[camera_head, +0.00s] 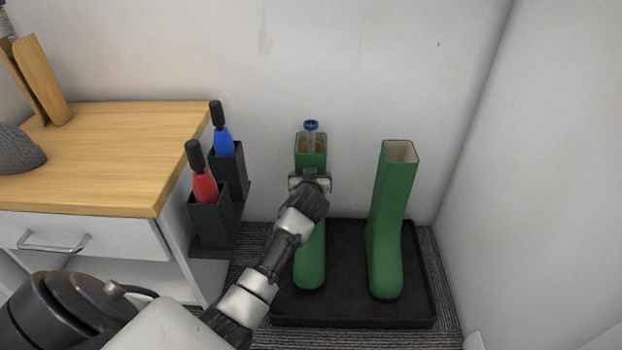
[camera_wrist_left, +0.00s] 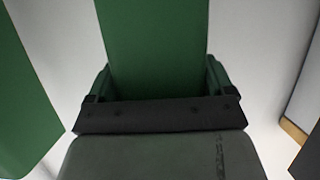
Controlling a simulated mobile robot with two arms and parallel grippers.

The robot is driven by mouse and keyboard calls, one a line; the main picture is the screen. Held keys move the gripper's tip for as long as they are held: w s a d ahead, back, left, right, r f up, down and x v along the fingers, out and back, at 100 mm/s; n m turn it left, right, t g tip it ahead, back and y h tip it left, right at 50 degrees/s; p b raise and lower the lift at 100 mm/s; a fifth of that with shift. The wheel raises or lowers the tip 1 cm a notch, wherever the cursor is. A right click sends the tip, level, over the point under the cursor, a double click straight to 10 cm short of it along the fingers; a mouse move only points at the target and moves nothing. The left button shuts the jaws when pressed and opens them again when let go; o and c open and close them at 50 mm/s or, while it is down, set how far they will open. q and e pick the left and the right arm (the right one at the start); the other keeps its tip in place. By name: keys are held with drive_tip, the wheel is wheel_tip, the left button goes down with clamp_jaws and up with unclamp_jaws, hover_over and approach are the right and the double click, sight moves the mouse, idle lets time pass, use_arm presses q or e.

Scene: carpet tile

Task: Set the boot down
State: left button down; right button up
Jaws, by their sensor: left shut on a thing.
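My left gripper (camera_head: 309,183) is shut on the shaft of a green boot (camera_head: 310,268), a little below its open top. The boot is upright over the left part of a black tray (camera_head: 352,318). My arm hides much of the shaft, and I cannot tell whether the sole touches the tray. A clear thing with a blue top (camera_head: 311,126) sticks out of the boot's opening. In the left wrist view the held boot's shaft (camera_wrist_left: 153,45) fills the middle, between the fingers. A second green boot (camera_head: 386,235) stands upright on the tray's right part. The right gripper is out of view.
A wooden-topped cabinet (camera_head: 120,150) stands at the left. On its side hang black holders with a red bottle (camera_head: 203,187) and a blue bottle (camera_head: 222,142). White walls close the back and right. Bare tray shows between the boots (camera_head: 345,265).

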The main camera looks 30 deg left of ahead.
use_arm(q)
drive_tip(key=shift+r, duration=0.15)
unclamp_jaws()
drive_tip(key=shift+f, duration=0.2)
drive_tip(key=shift+r, duration=0.1)
